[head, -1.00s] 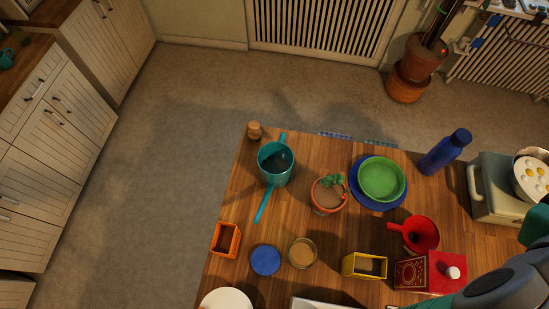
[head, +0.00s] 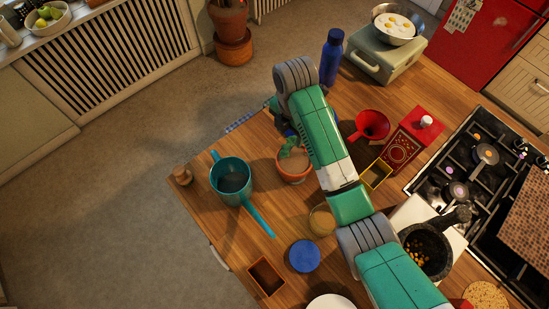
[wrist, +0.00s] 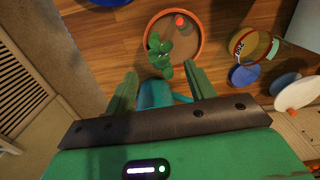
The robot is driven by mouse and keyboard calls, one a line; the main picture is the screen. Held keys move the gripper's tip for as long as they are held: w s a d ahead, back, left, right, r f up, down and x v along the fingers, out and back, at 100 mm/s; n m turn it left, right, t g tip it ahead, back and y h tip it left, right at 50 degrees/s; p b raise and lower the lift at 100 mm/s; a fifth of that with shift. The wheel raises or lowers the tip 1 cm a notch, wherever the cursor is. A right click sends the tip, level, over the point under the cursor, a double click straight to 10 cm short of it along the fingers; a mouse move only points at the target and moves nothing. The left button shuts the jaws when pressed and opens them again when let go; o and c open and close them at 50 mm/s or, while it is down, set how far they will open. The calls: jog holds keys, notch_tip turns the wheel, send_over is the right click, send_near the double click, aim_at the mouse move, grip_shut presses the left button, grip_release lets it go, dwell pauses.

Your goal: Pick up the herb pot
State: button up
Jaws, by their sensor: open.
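The herb pot (head: 293,165) is a small terracotta pot with brown soil and a green plant. It stands upright on the wooden island, left of my arm in the head view. In the wrist view the herb pot (wrist: 187,38) is at the top middle, with its plant at the near left of the rim and a small red spot in it. My gripper (wrist: 162,90) is open and empty, its two green fingers spread apart below the pot in that picture. The pot is not between the fingers. In the head view the fingers are mostly hidden by my arm.
A teal watering can (head: 231,179) stands left of the pot. A glass jar (head: 322,221), a blue lid (head: 304,256), a yellow frame (head: 376,174) and a red funnel (head: 371,125) are nearby. A blue bottle (head: 332,55) stands behind my arm.

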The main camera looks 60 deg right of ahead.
aim_at(289, 140)
notch_tip(289, 140, down, 7)
jog(key=shift+w+f, duration=0.1)
jog(key=shift+f, duration=0.1)
jog(key=shift+c, duration=0.4)
grip_shut()
